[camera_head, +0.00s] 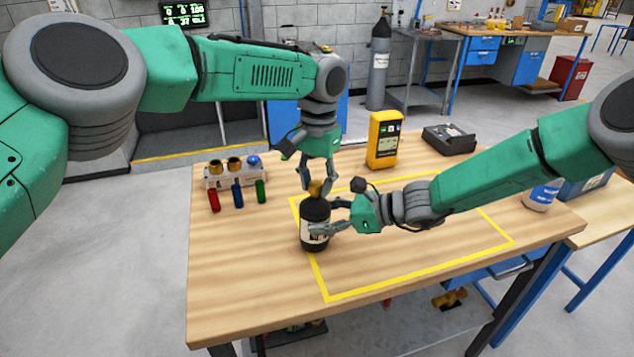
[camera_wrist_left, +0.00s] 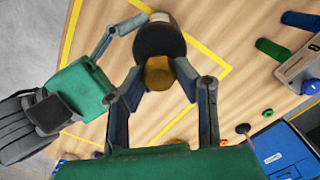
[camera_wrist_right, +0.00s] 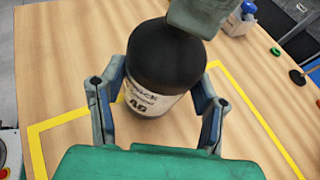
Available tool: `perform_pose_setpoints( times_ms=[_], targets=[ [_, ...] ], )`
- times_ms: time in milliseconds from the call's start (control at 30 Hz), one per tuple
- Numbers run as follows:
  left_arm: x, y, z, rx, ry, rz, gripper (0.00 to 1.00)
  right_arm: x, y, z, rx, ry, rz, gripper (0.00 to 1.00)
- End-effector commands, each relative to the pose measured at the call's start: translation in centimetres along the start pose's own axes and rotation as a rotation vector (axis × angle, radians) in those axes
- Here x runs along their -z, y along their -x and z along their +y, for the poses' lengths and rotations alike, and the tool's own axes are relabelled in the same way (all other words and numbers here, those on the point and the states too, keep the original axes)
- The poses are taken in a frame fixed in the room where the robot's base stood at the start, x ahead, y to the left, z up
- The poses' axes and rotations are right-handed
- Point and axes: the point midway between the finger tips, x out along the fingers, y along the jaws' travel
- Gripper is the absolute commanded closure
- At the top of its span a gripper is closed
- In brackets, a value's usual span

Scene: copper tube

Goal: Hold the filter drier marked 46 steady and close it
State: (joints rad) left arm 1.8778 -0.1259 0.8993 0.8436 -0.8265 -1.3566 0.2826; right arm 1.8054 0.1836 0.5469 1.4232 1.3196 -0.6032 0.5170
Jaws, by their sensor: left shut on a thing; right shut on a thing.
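The filter drier (camera_head: 314,238) is a black cylinder with a white label, upright on the wooden table at the left edge of the yellow outline. The right wrist view shows the drier (camera_wrist_right: 165,55) with a number on its label that looks like 46, though blurred. A brass cap (camera_head: 315,187) sits at its top; it also shows in the left wrist view (camera_wrist_left: 159,73). My left gripper (camera_head: 316,181) points down from above, its fingers shut on the brass cap. My right gripper (camera_head: 327,215) comes from the right, its fingers shut around the drier's body.
A pale rack (camera_head: 235,181) with brass and blue caps stands at the left back. Red, blue and green tubes (camera_head: 237,194) are in front of it. The front tabletop is clear.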

Motion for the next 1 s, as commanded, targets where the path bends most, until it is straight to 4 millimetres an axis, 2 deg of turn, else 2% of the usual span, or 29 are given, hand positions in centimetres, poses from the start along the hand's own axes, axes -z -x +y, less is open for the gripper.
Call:
perform_pose_setpoints(
  times_ms=[33, 100, 467, 633, 800, 1000],
  targets=[
    [0.0, 0.0, 0.0, 0.000, 0.000, 0.001, 0.71, -0.1, 0.0, 0.0, 0.000, 0.001, -0.003, 1.00],
    [0.0, 0.0, 0.0, 0.000, 0.000, 0.001, 0.50, -0.1, 0.0, 0.0, 0.000, 0.001, -0.003, 1.00],
    [0.1, 0.3, 0.0, 0.001, 0.000, 0.002, 0.50, -0.1, 0.0, 0.0, 0.000, 0.001, -0.003, 1.00],
    [0.2, 2.6, 0.0, 0.003, 0.001, 0.004, 0.50, -0.1, 0.0, 0.0, 0.000, 0.001, -0.003, 1.00],
    [0.3, 6.4, 0.0, 0.004, 0.001, 0.005, 0.50, -0.1, 0.0, 0.0, 0.000, 0.001, -0.003, 1.00],
    [0.4, 10.0, 0.1, 0.003, 0.001, 0.002, 0.50, -0.2, 0.0, 0.0, 0.000, 0.001, -0.003, 1.00]
  ],
)
